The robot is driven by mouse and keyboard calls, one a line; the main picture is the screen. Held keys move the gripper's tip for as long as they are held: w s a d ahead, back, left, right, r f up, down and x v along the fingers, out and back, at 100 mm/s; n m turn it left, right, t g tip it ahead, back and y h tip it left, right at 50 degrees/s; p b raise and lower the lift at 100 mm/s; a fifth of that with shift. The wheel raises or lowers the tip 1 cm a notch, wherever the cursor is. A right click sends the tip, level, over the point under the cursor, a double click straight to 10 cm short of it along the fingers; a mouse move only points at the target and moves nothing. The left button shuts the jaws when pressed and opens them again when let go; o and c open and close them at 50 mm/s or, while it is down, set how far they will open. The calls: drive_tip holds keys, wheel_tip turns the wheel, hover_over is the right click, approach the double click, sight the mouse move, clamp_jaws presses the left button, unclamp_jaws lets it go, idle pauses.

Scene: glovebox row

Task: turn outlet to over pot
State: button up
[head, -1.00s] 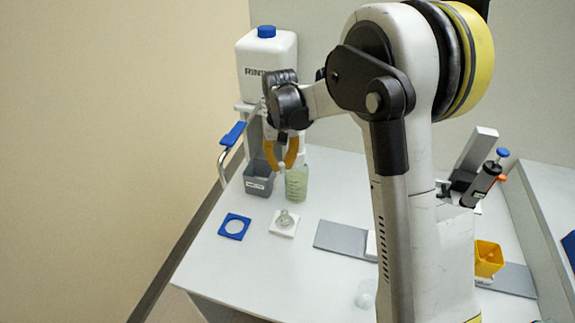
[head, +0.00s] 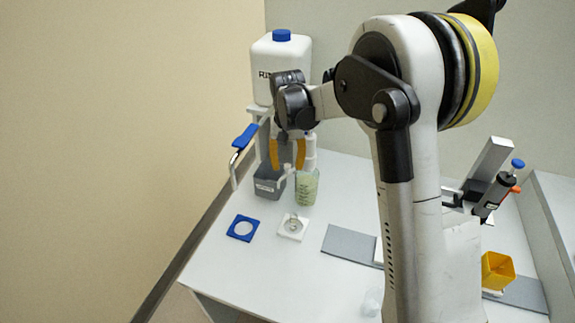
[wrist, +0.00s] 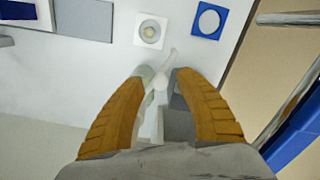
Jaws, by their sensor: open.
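The white outlet (wrist: 167,62) is a small spout under the rinse bottle (head: 281,70); in the head view its tip (head: 284,178) shows just below my fingers. My gripper (head: 287,165) is open, pointing down, with its orange fingers on either side of the outlet. In the wrist view my gripper (wrist: 158,82) straddles the outlet, and contact is unclear. A small clear glass pot (head: 294,223) stands on a white square pad (head: 287,235), in front of the outlet; from above the pot (wrist: 149,31) lies beyond my fingertips. The outlet's tip is not over it.
A grey bin (head: 268,184) and a green-tinted beaker (head: 307,188) stand close under my fingers. A blue square ring (head: 243,228) lies left of the pad. A blue-handled lever (head: 245,137) sticks out at the left.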

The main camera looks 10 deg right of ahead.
wheel_tip(320, 180, up, 12)
drive_tip(key=shift+f, duration=0.2)
